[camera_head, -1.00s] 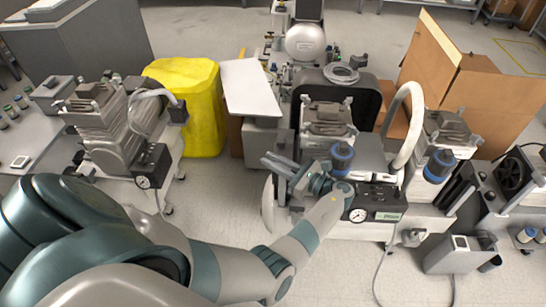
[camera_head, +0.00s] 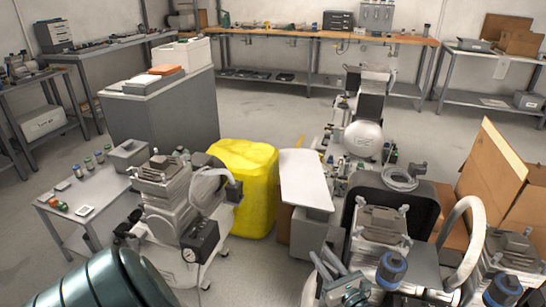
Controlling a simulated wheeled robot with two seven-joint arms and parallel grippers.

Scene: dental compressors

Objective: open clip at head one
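The middle compressor has a grey finned head (camera_head: 383,224) with small grey clips at its corners and a blue-topped filter canister (camera_head: 391,268) in front. I cannot tell from the picture which head is head one, or whether any clip is open. A second head (camera_head: 514,246) on the same side stands further right, with another blue-topped canister (camera_head: 503,291). My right gripper is out of view.
Another compressor (camera_head: 170,208) with a gauge box stands at left, beside a small grey table (camera_head: 62,222). A yellow bin (camera_head: 243,185) and a white board (camera_head: 305,178) stand behind. A curved white hose (camera_head: 472,225) rises between the right heads. Open cardboard (camera_head: 492,170) is at right.

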